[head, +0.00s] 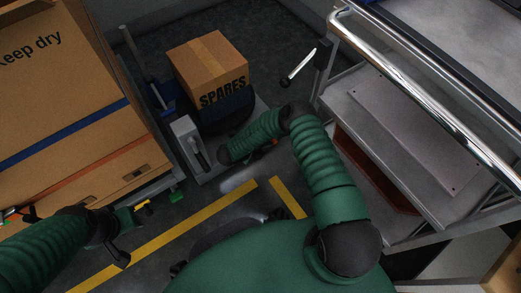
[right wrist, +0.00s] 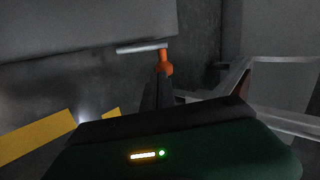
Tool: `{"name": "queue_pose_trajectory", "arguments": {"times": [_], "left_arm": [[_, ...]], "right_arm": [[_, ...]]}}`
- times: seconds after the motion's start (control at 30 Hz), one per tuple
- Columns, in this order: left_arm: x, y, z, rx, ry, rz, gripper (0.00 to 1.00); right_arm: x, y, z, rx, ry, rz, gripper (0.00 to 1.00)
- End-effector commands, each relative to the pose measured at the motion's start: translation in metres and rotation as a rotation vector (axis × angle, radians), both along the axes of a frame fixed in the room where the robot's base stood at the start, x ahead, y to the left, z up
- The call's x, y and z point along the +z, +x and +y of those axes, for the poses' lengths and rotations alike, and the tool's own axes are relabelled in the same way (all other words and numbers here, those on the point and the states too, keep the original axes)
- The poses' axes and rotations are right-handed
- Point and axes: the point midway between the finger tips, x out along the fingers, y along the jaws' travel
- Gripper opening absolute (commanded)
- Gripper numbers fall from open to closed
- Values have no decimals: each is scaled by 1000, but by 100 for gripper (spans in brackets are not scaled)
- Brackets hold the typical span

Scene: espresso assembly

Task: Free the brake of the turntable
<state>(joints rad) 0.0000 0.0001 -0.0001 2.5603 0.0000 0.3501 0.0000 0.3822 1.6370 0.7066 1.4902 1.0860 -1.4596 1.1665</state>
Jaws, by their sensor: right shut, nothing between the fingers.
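The turntable (head: 228,124) is a dark round plate under a cardboard box marked SPARES (head: 208,68). In the right wrist view an orange pivot-like part (right wrist: 166,68) carries a pale grey bar (right wrist: 140,48) that points left; it looks like the brake lever. My right gripper (right wrist: 162,90) is shut and empty, its dark fingers just below the orange part; I cannot tell whether they touch. In the head view my right forearm hides most of that gripper and lever. My left gripper (head: 122,235) is at the lower left beside the large carton, its jaws unclear.
A large carton (head: 65,85) fills the left. A grey housing with a dark slot (head: 190,147) stands beside the turntable. A metal trolley (head: 410,120) with a chrome rail stands at the right. A white-handled bar (head: 301,66) shows behind. Yellow tape (head: 170,232) marks the floor.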

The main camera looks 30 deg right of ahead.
Motion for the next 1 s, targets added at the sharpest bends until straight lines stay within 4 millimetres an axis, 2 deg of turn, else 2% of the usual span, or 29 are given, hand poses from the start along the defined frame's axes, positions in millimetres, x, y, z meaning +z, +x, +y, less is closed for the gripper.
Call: {"name": "queue_pose_trajectory", "arguments": {"times": [0.1,0.57,0.77,1.0], "left_arm": [[-6,0,0,0,0,0,36],[0,0,0,0,0,-1,36],[17,0,0,0,0,-1,36],[51,0,0,0,0,-1,36]], "right_arm": [[-5,1,-6,0,-1,0,0],[-2,2,-7,1,11,0,0],[1,2,-14,-1,74,4,0],[1,3,-29,-5,239,17,0]]}}
